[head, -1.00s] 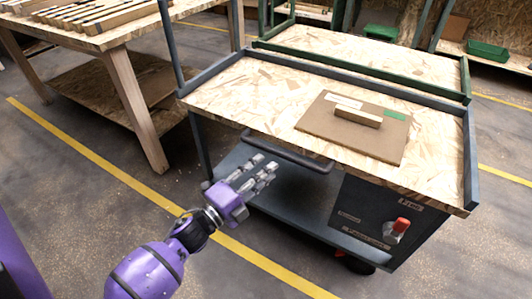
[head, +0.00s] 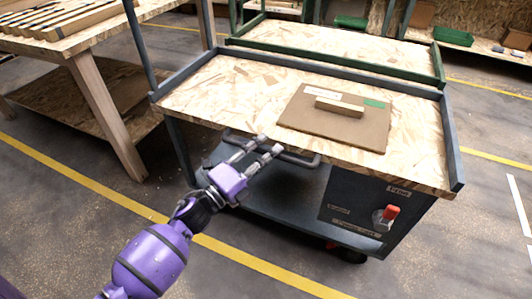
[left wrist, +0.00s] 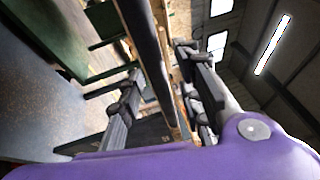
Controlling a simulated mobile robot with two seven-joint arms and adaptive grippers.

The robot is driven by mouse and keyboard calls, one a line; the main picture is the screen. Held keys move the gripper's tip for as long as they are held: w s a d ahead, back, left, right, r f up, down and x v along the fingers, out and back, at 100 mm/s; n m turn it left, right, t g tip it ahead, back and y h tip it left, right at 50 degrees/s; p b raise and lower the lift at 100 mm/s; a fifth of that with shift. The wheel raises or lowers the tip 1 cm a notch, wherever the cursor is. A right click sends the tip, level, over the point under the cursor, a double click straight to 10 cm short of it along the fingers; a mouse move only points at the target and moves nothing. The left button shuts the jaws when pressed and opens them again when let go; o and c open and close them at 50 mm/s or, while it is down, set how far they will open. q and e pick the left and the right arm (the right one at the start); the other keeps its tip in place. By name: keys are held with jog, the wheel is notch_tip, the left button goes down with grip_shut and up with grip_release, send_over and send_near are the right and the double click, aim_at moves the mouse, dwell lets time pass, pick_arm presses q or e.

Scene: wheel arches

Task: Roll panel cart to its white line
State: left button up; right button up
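The panel cart (head: 215,90) has a chipboard top, a dark grey frame and a dark bar handle (head: 302,161) on its near side. A brown panel with a wooden block (head: 340,106) lies on top. My left gripper (head: 270,145) is open at the handle, fingers pointing toward the cart. In the left wrist view the dark handle bar (left wrist: 148,50) runs between the two spread fingers (left wrist: 160,100); I cannot tell whether they touch it. White line pieces (head: 519,205) lie on the floor right of the cart. My right gripper is out of view.
A wooden table (head: 100,100) with slats stands at left. A green-framed cart (head: 330,50) stands close behind the panel cart. Shelving with a green bin (head: 452,37) is at the back right. Yellow floor lines (head: 60,168) cross the floor; open floor lies right of the cart.

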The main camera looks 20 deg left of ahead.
pick_arm(q)
jog(key=shift+c, duration=0.2)
grip_shut()
jog(key=shift+d, duration=0.15)
